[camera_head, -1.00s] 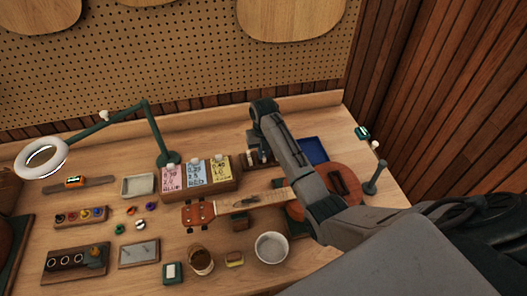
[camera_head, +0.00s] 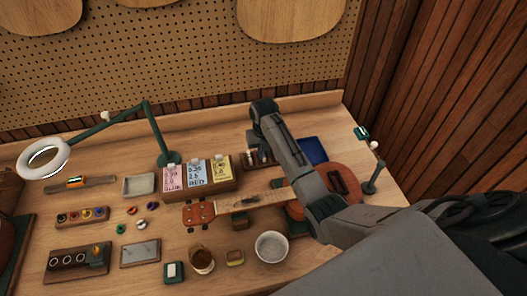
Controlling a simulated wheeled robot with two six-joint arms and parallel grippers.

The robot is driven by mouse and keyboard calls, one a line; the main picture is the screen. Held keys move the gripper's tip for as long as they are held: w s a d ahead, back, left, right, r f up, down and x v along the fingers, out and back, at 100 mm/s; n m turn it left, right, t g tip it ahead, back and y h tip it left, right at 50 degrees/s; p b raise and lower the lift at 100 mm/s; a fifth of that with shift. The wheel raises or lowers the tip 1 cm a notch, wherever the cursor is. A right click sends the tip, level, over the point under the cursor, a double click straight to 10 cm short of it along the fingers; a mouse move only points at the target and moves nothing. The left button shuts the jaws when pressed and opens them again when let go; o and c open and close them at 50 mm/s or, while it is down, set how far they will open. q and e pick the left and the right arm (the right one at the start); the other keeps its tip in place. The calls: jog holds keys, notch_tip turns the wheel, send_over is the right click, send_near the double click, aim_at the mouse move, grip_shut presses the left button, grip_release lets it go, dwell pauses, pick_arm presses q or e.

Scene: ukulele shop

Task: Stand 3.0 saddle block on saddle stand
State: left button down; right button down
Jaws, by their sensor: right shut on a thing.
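My right arm comes in from the right and reaches over the ukulele to the back of the bench. My right gripper (camera_head: 253,141) points down there, beside a small dark wooden rack (camera_head: 247,164) with small pale pieces in it. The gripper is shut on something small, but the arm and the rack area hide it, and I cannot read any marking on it. I cannot tell whether the held piece touches the rack. I cannot pick out the 3.0 saddle block or the saddle stand with certainty. My left gripper is not in view.
A ukulele (camera_head: 335,186) lies under my right forearm. Three string packets (camera_head: 196,173) stand left of the rack. A blue tray (camera_head: 313,149) is behind the arm. A white bowl (camera_head: 271,247), a brown cup (camera_head: 201,259) and a ring lamp (camera_head: 43,158) stand around.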

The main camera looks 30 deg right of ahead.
aim_at(264, 156)
jog(key=c, duration=1.1)
grip_release()
jog(key=shift+c, duration=0.2)
jog(key=shift+r, duration=0.1)
jog(key=shift+r, duration=3.4)
jog(key=shift+f, duration=0.1)
